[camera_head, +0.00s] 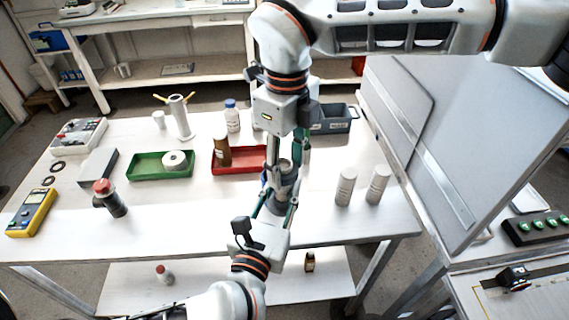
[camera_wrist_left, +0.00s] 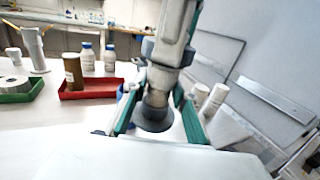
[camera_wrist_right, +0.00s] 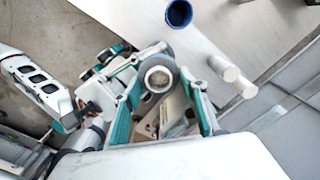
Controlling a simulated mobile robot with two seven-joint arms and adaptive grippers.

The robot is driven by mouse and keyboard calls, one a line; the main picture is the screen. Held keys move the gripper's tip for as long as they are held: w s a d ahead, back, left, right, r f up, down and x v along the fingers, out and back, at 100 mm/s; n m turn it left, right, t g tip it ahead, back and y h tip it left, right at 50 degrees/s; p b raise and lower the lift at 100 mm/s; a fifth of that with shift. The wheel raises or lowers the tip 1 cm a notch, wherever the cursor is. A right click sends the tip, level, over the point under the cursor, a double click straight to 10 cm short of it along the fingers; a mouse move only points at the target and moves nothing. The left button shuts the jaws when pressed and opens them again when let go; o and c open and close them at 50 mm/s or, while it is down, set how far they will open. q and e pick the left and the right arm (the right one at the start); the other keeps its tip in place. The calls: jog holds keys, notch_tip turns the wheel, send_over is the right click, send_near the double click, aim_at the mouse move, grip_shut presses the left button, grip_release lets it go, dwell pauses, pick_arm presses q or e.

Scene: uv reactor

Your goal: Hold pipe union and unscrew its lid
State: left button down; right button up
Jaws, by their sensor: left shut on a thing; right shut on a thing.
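The grey pipe union (camera_head: 281,191) is upright between my two grippers, over the front part of the table. My left gripper (camera_head: 278,200) comes from below in the head view and is shut on the union's body, whose dark wide collar (camera_wrist_left: 153,118) shows between its fingers in the left wrist view. My right gripper (camera_head: 286,163) points down from above and is shut on the lid end at the top. In the right wrist view a round dark ring (camera_wrist_right: 158,78) with a pale centre sits between its green fingers. The fingers hide part of the lid.
A red tray (camera_head: 240,160) with a brown bottle (camera_head: 222,150) and a green tray (camera_head: 161,166) with a white roll stand left. Two white cylinders (camera_head: 346,187) stand right. A blue open container (camera_wrist_right: 179,13) is close by. A grey panel (camera_head: 450,140) bounds the right.

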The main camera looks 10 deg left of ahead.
jog(key=n, duration=0.5)
jog(key=shift+w+d, duration=0.1)
jog(key=shift+w, duration=0.15)
jog(key=n, duration=0.3)
jog(key=shift+w+n, duration=0.1)
jog(key=shift+n, duration=0.2)
jog(key=n, duration=0.7)
jog(key=shift+w, duration=0.2)
jog(key=n, duration=0.3)
jog(key=shift+a, duration=0.3)
jog(key=n, duration=0.5)
jog(key=shift+a, duration=0.2)
jog(key=n, duration=0.3)
jog(key=shift+a+n, duration=0.1)
jog(key=shift+n, duration=0.3)
jog(key=n, duration=0.4)
jog(key=shift+s+a+r, duration=0.1)
jog(key=shift+a, duration=0.05)
jog(key=o, duration=1.2)
